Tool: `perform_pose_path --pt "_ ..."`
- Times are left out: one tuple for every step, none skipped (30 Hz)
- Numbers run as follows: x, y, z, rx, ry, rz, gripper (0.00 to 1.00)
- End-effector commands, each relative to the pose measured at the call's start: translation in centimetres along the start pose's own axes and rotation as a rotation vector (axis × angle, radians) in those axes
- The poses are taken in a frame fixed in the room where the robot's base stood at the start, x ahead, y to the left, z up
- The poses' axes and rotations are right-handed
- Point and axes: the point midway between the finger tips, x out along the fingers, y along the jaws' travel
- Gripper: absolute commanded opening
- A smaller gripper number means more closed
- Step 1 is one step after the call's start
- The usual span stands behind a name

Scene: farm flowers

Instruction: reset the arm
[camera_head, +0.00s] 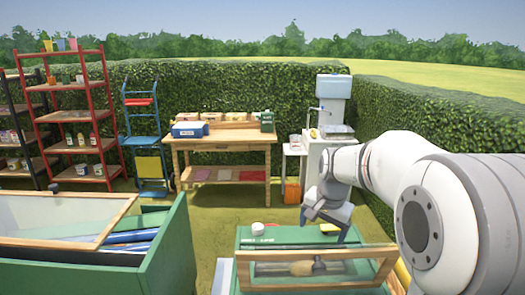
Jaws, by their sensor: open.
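My arm reaches in from the right side of the head view, with its large white links in the foreground. My gripper (327,222) hangs at the arm's far end and points down, with its dark fingers apart and nothing seen between them. It is above the back part of a green box (240,268) with a wood-framed clear lid. A small yellow item (329,228) lies on the box top close to the fingers; I cannot tell whether they touch.
A white round item (258,229) sits on the green box. A larger green bin (170,252) stands at left. Behind are a wooden workbench (222,142), a blue hand truck (147,140), red shelves (75,118) and a hedge (220,88). Grass between is clear.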

Motion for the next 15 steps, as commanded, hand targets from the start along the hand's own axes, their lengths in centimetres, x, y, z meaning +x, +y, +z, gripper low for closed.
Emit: perform_pose_path --pt "-2.5 0.3 0.9 -0.113 0.035 -0.004 0.86" --pt "-3.4 0.6 1.5 -0.187 0.054 -0.003 0.86" --pt "-4.5 1.0 2.1 -0.285 0.081 0.001 0.86" --pt "-5.4 1.4 2.7 -0.359 0.100 0.004 0.86" --pt "-6.2 1.7 3.2 -0.434 0.121 0.008 0.86" --pt "-7.3 2.1 4.0 -0.533 0.146 0.015 0.86" --pt "-8.0 2.5 4.6 -0.605 0.166 0.022 0.86" --pt "-8.6 3.0 5.2 -0.671 0.182 0.029 0.86" --pt "-8.9 3.7 6.1 -0.745 0.198 0.038 0.86" --pt "-9.0 4.3 6.9 -0.790 0.206 0.044 0.86" --pt "-8.8 5.1 7.8 -0.821 0.208 0.049 0.86" --pt "-8.2 6.2 9.2 -0.841 0.203 0.052 0.86" --pt "-7.5 7.2 10.3 -0.841 0.193 0.052 0.86" --pt "-6.6 8.2 11.6 -0.830 0.178 0.051 0.86" --pt "-5.5 9.5 13.2 -0.805 0.157 0.046 0.86"
